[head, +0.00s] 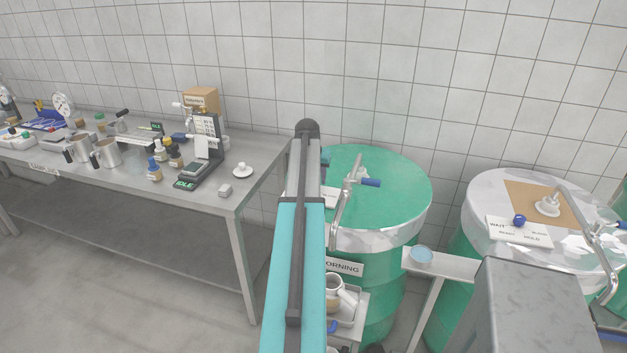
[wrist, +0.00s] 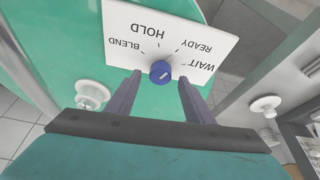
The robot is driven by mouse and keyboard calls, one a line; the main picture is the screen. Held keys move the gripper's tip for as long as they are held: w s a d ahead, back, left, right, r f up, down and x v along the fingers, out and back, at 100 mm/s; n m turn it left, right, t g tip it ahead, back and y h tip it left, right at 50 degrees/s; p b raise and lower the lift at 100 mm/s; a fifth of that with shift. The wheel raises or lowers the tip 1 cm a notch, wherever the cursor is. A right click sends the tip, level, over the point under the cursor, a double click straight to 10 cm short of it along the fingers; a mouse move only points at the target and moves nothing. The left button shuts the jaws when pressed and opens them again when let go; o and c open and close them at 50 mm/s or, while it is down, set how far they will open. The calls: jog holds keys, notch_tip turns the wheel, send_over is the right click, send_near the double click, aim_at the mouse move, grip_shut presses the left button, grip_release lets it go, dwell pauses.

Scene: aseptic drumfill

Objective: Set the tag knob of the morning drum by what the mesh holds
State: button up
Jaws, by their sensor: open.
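The morning drum (head: 375,185) is green, with a label reading "ORNING" (head: 343,266); my arm covers part of it. Its white tag plate (head: 330,198) is mostly hidden in the head view. In the wrist view the plate (wrist: 200,38) shows upside down, marked BLEND, HOLD, READY and WAIT. The blue knob (wrist: 160,71) bears a short white line; I cannot tell which word it indicates. My gripper (wrist: 159,77) is open, its fingers on either side of the knob with gaps. A round light-blue disc (head: 421,254) sits on a small shelf; I cannot tell whether it is the mesh.
A second drum (head: 480,200) stands at right with its own tag plate (head: 532,237) and blue knob (head: 519,220). A steel bench (head: 262,172) at left carries bottles, beakers and instruments.

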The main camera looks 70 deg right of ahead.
jog(key=b+v, duration=0.2)
jog(key=v, duration=1)
jog(key=shift+r+b, duration=0.2)
jog(key=shift+b, duration=0.15)
